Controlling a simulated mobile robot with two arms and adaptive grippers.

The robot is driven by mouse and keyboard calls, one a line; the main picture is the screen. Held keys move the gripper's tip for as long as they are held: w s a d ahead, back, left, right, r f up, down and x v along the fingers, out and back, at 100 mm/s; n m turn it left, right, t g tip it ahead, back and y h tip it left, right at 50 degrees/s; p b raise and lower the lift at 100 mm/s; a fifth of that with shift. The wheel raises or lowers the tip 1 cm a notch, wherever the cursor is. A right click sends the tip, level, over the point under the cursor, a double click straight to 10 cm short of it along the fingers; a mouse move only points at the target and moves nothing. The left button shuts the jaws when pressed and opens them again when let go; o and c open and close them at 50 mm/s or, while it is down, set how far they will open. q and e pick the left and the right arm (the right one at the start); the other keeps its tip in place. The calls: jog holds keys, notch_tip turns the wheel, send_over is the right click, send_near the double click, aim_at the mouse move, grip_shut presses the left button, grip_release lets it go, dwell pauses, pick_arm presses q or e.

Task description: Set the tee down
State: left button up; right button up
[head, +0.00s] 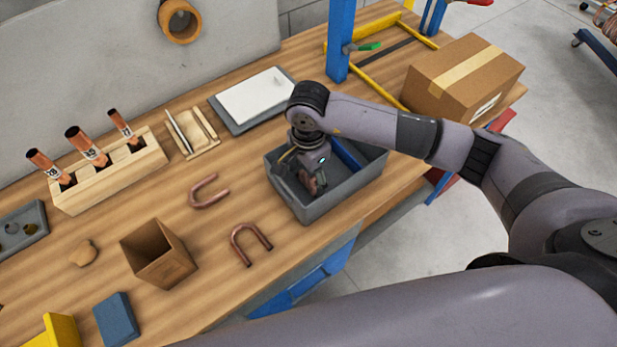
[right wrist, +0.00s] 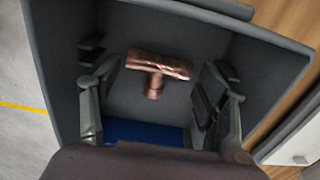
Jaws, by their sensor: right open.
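The copper tee (right wrist: 157,68) lies inside the grey bin (head: 305,207), on its floor as far as the right wrist view shows. In the head view a bit of the copper tee (head: 318,184) shows below my gripper. My right gripper (right wrist: 160,105) is open, its two fingers on either side of the tee and apart from it. In the head view my right gripper (head: 312,180) reaches down into the bin. My left gripper is not in view.
Two copper U-bends (head: 209,191) (head: 250,241) lie left of the bin. A cardboard box (head: 462,75) stands at right. A blue piece (right wrist: 145,132) lies in the bin.

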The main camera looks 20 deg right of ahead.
aim_at(308, 182)
notch_tip(308, 182, up, 10)
jog(key=b, duration=0.3)
jog(key=shift+r, duration=0.15)
jog(key=shift+s, duration=0.1)
